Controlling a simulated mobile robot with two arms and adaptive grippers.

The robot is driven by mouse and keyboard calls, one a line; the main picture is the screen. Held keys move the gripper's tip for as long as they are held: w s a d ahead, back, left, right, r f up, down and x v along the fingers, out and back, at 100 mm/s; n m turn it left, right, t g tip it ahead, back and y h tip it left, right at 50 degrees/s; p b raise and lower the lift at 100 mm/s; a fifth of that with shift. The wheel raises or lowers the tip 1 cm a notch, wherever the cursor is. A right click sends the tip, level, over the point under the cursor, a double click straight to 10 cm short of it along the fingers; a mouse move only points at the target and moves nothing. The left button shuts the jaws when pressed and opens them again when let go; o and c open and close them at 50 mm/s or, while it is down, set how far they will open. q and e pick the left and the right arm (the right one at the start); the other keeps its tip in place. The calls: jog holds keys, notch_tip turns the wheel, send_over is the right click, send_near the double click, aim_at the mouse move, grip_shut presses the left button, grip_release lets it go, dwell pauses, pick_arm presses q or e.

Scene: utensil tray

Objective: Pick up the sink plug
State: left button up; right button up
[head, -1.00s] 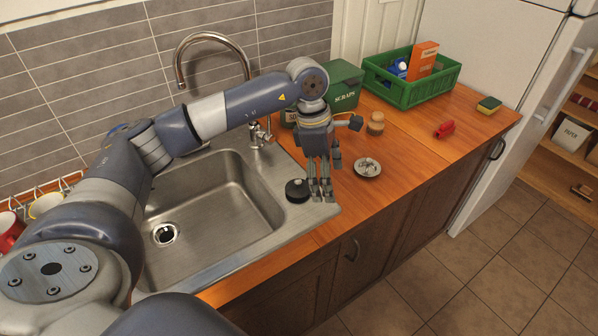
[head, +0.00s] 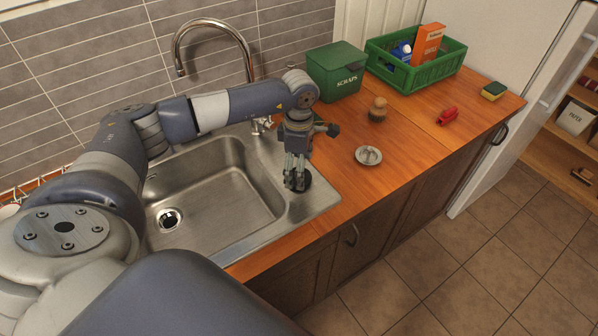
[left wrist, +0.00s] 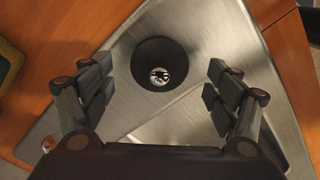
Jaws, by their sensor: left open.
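The sink plug (left wrist: 159,62) is a round black disc with a shiny metal knob in its middle. It lies flat on the steel sink ledge. In the head view the plug (head: 306,180) is partly hidden behind my left gripper (head: 296,186). In the left wrist view the fingers of my left gripper (left wrist: 159,88) are spread wide, one on each side of the plug, with nothing between them touching it. My right gripper is not in view.
The sink basin (head: 205,200) is left of the plug, with the tap (head: 215,27) behind. On the wooden counter to the right are a small metal dish (head: 368,155), a brown-topped jar (head: 378,109), a green scraps box (head: 336,70), a green crate (head: 420,72) and a red item (head: 447,115).

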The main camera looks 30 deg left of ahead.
pick_arm(q)
jog(key=shift+f, duration=0.85)
jog(key=shift+c, duration=1)
jog(key=c, duration=1)
jog(key=shift+o, duration=0.2)
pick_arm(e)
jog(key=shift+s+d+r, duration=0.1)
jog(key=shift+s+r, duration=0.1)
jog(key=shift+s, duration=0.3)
pick_arm(q)
jog(key=shift+r, duration=0.2)
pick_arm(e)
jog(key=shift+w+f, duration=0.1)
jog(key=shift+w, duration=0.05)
